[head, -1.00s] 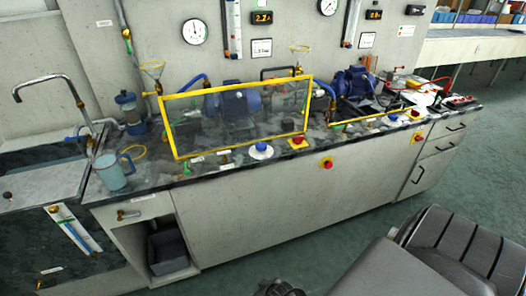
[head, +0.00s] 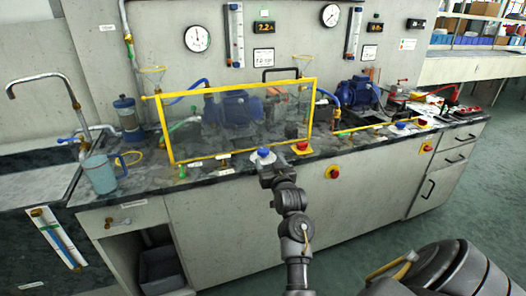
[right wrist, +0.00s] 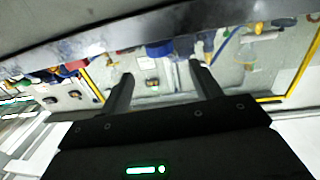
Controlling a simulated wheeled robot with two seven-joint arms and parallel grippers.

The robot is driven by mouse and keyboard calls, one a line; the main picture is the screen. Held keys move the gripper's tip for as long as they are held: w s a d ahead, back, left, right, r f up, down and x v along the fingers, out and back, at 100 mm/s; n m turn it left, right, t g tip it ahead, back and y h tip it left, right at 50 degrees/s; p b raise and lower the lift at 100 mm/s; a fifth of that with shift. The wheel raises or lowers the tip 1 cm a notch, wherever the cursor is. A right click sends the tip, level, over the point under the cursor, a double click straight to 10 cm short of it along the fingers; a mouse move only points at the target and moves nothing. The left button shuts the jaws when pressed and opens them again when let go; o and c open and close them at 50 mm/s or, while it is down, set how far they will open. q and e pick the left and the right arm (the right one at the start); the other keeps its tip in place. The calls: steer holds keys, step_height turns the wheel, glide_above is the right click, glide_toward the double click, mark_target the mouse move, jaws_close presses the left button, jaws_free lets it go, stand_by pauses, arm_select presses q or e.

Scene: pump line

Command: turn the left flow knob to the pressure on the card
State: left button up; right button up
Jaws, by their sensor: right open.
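The left flow knob (head: 264,154) is blue on a white round base, at the counter's front edge below the yellow-framed clear guard. My right gripper (head: 267,166) is open right in front of it, partly covering its base. In the right wrist view the open fingers (right wrist: 161,69) point toward a blue knob (right wrist: 158,49), which shows beyond and between their tips. Contact cannot be told. The card (head: 263,55) hangs on the wall under a lit display (head: 264,27); its writing is too small to read surely. My left gripper is out of view.
The yellow-framed guard (head: 240,159) stands just behind the knob. Another blue knob (head: 400,125) is farther right. A blue jug (head: 99,174) stands at the left. The floor in front is clear.

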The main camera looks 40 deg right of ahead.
mark_target(264, 152)
steer(key=x, duration=0.9)
steer(key=shift+w, duration=0.2)
steer(key=c, duration=1)
